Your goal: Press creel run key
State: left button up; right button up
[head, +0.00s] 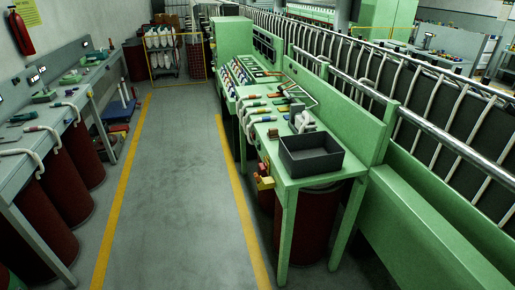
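A green machine console (232,40) stands along the right side of the aisle. Its sloped panel (236,78) carries rows of small coloured pieces, too small to read. I cannot tell which of them, if any, is the creel run key. A small yellow fitting (263,182) with a red part above it is on the aisle side of the green table's near end. Neither of my grippers is in view.
A dark open box (311,163) sits on the near end of the green table (290,183), with dark red drums below. A grey bench (48,110) with drums lines the left. The grey aisle floor (170,180) between yellow lines is clear. A caged rack (178,58) stands at the far end.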

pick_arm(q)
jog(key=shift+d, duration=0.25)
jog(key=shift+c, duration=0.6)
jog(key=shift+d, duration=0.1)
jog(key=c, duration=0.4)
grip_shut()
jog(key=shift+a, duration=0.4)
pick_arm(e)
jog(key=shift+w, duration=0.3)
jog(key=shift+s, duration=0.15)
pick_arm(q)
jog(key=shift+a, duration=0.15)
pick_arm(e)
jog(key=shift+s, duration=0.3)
